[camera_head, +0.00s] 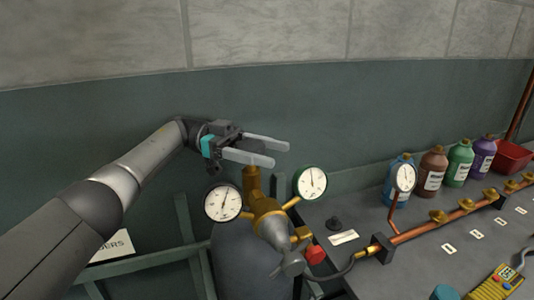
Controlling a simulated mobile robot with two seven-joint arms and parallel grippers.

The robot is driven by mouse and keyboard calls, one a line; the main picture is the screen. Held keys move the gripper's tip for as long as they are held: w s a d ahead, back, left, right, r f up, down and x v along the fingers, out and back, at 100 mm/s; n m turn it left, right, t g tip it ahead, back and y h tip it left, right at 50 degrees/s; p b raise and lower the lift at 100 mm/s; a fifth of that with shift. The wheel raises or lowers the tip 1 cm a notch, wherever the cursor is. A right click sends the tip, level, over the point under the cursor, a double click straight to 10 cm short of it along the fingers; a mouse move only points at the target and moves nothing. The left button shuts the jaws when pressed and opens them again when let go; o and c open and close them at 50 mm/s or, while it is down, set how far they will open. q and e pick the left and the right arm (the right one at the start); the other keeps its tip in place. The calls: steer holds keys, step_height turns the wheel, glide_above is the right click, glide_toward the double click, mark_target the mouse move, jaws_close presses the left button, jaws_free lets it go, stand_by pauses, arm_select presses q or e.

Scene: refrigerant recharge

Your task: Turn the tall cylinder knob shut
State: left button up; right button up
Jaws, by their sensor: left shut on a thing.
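The tall grey cylinder (243,255) stands below the middle of the picture, with a brass valve (252,183) rising from its top. A grey knob (251,146) on top of this valve is partly hidden by my left gripper (280,154). My left gripper reaches in from the left, its two pale fingers on either side of the knob and shut on it. The knob's turned position cannot be told. My right gripper is not in view.
Two round gauges, the left (223,202) and the right (310,181), flank the brass regulator (268,222) close below my gripper. A bench (415,262) at right carries a copper manifold (440,223), several bottles and a yellow meter (495,284). The wall behind is bare.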

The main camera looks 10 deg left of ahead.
arm_select(q)
steer(key=o, duration=1.4)
step_height(320, 180, up, 20)
steer(key=p, duration=0.3)
